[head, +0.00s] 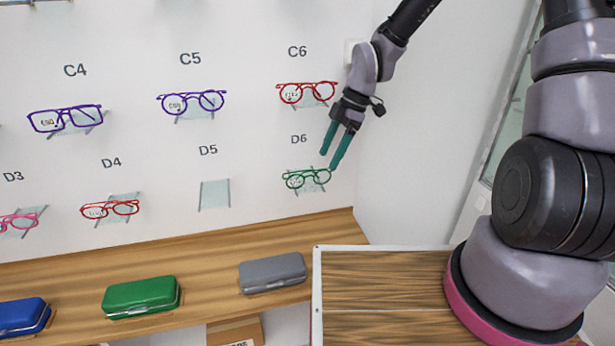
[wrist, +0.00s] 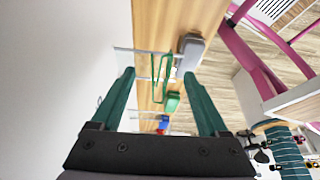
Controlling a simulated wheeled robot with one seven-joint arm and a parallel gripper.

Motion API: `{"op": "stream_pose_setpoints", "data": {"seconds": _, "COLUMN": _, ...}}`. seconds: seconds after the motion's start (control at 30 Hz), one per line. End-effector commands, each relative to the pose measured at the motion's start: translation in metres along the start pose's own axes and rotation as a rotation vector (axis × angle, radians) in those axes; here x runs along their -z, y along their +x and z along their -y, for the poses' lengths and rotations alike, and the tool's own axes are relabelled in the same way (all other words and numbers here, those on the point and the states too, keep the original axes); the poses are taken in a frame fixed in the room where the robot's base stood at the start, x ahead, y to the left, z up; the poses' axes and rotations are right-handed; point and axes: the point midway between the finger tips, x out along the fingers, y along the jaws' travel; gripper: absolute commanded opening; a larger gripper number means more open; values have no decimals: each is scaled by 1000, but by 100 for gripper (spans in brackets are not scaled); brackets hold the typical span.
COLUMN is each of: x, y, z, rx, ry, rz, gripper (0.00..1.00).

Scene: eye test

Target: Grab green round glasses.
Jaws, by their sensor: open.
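The green round glasses (head: 307,179) rest on a small clear holder under the label D6 on the white wall. My gripper (head: 335,160) is just above them, its two teal fingers apart and pointing down. In the wrist view the green glasses (wrist: 161,76) show beyond the fingertips, between the lines of the two fingers. The open gripper (wrist: 164,82) has nothing between its fingers. I cannot tell whether a fingertip touches the glasses' right end.
Red glasses (head: 307,93) hang above at C6, close to my wrist. The holder at D5 (head: 214,194) is empty. A wooden shelf (head: 215,248) below carries grey (head: 272,272), green (head: 141,297) and blue (head: 24,316) cases. A side wall (head: 420,150) stands right of the gripper.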

Motion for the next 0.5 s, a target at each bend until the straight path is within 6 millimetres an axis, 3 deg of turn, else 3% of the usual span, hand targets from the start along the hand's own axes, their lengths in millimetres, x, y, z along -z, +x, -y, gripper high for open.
{"op": "stream_pose_setpoints", "data": {"seconds": 0.17, "x": 8, "y": 6, "z": 0, "rx": 0, "ry": 1, "rz": 0, "gripper": 78}}
{"op": "stream_pose_setpoints", "data": {"seconds": 0.5, "x": 8, "y": 50, "z": 0, "rx": 2, "ry": 1, "rz": 0, "gripper": 78}}
